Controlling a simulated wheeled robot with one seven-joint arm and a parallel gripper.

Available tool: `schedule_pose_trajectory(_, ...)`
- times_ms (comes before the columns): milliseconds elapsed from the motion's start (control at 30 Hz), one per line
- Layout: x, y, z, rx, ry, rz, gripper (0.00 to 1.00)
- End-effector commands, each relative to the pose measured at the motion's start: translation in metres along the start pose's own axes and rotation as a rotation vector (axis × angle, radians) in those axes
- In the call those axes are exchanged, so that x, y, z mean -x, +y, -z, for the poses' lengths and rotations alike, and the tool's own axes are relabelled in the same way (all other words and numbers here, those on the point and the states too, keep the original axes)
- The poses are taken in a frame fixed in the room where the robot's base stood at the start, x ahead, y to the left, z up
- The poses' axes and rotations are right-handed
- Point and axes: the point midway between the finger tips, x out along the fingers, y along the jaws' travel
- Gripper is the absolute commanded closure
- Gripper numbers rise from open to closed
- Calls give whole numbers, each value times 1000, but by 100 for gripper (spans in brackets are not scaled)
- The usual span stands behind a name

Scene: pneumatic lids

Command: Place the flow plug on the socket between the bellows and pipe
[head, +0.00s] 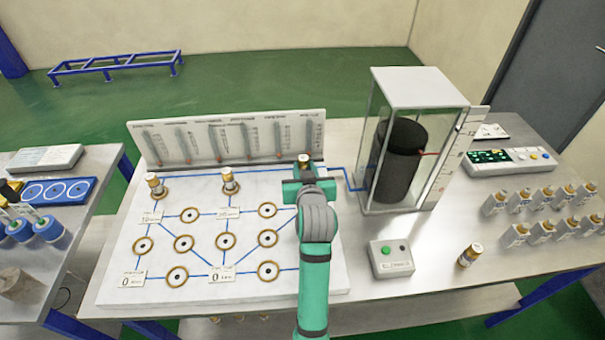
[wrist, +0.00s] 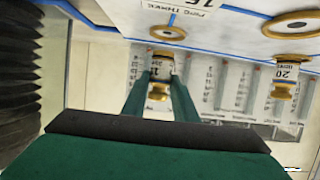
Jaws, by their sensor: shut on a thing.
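My gripper (head: 305,168) is at the back right of the white board (head: 205,285). It is shut on a flow plug (head: 304,159) with a gold knob and white label. In the wrist view the plug (wrist: 160,72) is upright between the two green fingers. A gold ring socket (wrist: 168,32) is right at its base; I cannot tell whether the plug is seated or just above it. The black bellows (head: 392,165) stands in a clear case to the right and also shows in the wrist view (wrist: 20,75). A blue pipe (head: 347,182) runs from the board towards the case.
Two other plugs (head: 155,185) (head: 229,180) stand at the board's back, near the gauge panel (head: 230,138). Several empty ring sockets (head: 226,241) dot the board. A button box (head: 392,259) and a lone plug (head: 468,255) are right. Several more plugs (head: 541,232) stand far right.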

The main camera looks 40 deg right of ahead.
Motion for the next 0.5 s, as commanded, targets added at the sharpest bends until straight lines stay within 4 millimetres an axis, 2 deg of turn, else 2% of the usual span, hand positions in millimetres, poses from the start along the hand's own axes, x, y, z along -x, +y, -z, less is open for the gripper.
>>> schedule_pose_trajectory(33,-2,0,-11,0,-6,0,100)
schedule_pose_trajectory(167,-7,0,-22,0,-3,0,100)
schedule_pose_trajectory(500,-8,2,-25,-2,-1,-3,100)
